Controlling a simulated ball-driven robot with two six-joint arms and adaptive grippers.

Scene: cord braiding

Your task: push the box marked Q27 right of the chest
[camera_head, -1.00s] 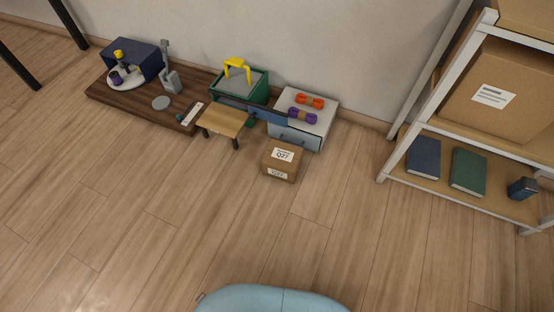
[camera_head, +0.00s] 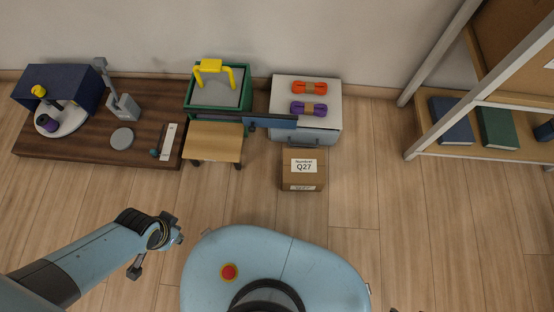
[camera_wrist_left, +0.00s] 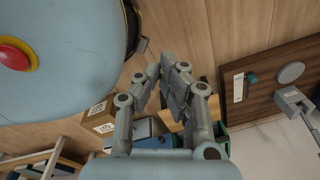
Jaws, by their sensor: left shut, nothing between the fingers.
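The brown cardboard box marked Q27 (camera_head: 304,178) stands on the floor just in front of the chest, close to its drawer front. The pale chest (camera_head: 333,108) has a grey-blue drawer front and stands against the wall. The box also shows in the left wrist view (camera_wrist_left: 98,123). My left gripper (camera_head: 160,246) is over the floor left of my base, well to the left of the box and nearer to me. In the left wrist view its fingers (camera_wrist_left: 161,70) are together with nothing between them. My right gripper is not seen.
A small wooden stool (camera_head: 214,142) and a green crate (camera_head: 189,106) stand left of the chest. A long blue object (camera_head: 270,121) spans from the crate to the chest front. A shelf (camera_head: 480,150) stands at right. The floor between box and shelf is clear.

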